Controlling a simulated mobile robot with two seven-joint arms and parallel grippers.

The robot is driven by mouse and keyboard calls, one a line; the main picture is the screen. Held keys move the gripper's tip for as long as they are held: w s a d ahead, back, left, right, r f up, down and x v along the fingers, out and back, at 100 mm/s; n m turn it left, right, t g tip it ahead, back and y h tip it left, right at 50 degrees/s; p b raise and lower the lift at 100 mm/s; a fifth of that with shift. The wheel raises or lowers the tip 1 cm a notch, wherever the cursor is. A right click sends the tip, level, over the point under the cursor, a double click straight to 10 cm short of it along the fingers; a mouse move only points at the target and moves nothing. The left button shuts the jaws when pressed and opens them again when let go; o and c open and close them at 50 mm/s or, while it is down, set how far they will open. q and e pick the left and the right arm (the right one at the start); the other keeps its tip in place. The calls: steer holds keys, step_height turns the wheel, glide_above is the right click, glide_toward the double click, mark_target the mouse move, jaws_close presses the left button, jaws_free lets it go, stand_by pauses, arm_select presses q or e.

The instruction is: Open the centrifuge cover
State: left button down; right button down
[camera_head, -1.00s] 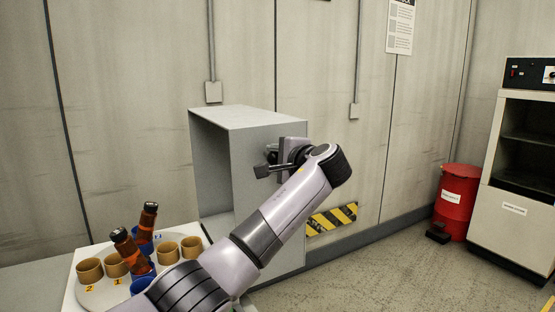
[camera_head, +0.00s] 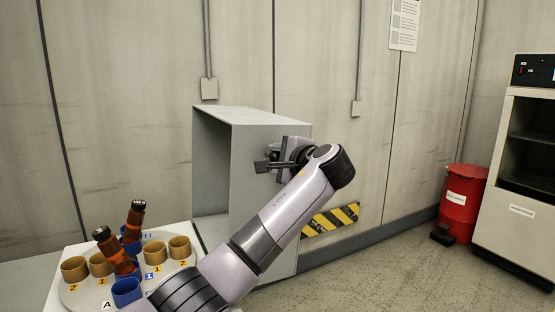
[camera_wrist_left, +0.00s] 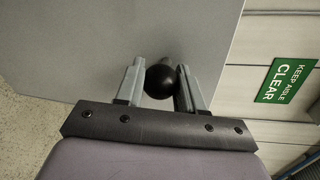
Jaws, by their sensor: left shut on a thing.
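The centrifuge cover (camera_head: 263,204) looks like a grey box shell, open on its left side. It stands to the right of the round rotor plate (camera_head: 95,289), which is uncovered. My left gripper (camera_head: 272,165) is at the cover's right side, and my arm hides part of that face. In the left wrist view its two fingers are shut on a black ball knob (camera_wrist_left: 160,80) on a short stem, against the grey cover panel (camera_wrist_left: 90,45). My right gripper is not in view.
The rotor holds tan cups (camera_head: 153,253), blue cups (camera_head: 126,291) and two brown tubes (camera_head: 135,218). A red drum (camera_head: 462,203) and a white cabinet (camera_head: 521,212) stand at the right. The wall is close behind the cover.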

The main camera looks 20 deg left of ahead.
arm_select(q)
steer(key=c, duration=0.7)
jaws_free()
steer(key=shift+a, duration=0.1)
steer(key=shift+c, duration=0.2)
steer(key=shift+s+d, duration=0.35)
steer(key=shift+d, duration=0.15)
steer(key=b+v, duration=0.1)
steer(key=v, duration=0.5)
steer(key=shift+r, duration=0.15)
